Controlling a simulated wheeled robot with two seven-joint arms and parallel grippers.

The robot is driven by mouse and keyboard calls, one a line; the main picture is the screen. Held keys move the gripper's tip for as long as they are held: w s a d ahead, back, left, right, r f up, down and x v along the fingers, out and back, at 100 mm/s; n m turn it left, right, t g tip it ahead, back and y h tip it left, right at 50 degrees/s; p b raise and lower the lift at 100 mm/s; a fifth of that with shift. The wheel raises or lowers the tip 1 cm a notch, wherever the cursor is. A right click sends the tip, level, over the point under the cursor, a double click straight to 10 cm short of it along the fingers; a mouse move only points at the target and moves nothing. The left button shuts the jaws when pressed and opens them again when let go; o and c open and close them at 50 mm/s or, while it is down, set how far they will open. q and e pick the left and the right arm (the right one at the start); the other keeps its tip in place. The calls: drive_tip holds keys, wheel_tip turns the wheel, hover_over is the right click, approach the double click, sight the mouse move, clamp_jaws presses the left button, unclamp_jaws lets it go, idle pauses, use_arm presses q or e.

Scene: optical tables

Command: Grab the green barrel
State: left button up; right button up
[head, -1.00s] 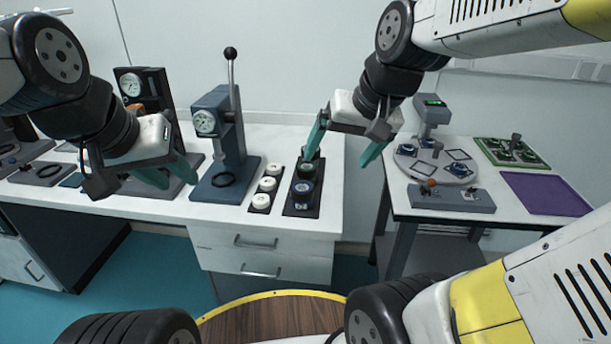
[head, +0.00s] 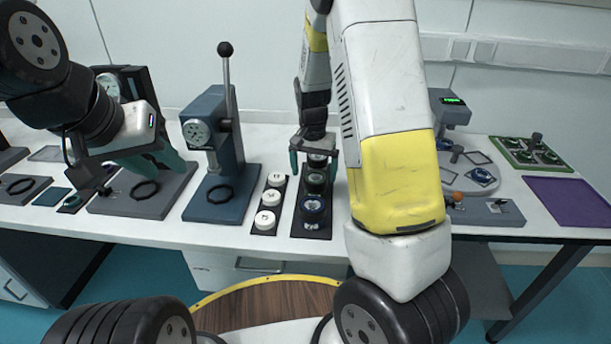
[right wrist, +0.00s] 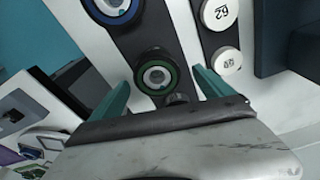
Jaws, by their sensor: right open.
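The green barrel, a dark round part with a green ring (head: 315,181), stands in the middle of a dark rack (head: 325,232) on the white table. In the right wrist view its green ring (right wrist: 168,88) faces the camera, between and just beyond the fingertips. My right gripper (head: 314,165) is open above the rack, its teal fingers (right wrist: 161,84) on either side of the barrel's line, holding nothing. Whether the fingers touch it I cannot tell. My left gripper (head: 137,172) appears open and empty over the dial-gauge stands at the left.
A blue-ringed barrel (head: 313,208) stands at the rack's near end and a dark one (head: 318,160) at its far end. White labelled caps (head: 269,198) sit left of it. A lever press (head: 213,150) stands further left. My right arm hides the table right of the rack.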

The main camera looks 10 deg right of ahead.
sight(322, 194)
drive_tip(key=f, duration=0.5)
drive_tip(key=shift+w+d+f, duration=0.15)
drive_tip(key=shift+d+f, duration=0.15)
drive_tip(key=shift+f, duration=0.05)
drive_tip(key=shift+r, duration=0.1)
drive_tip(key=c, duration=1.6)
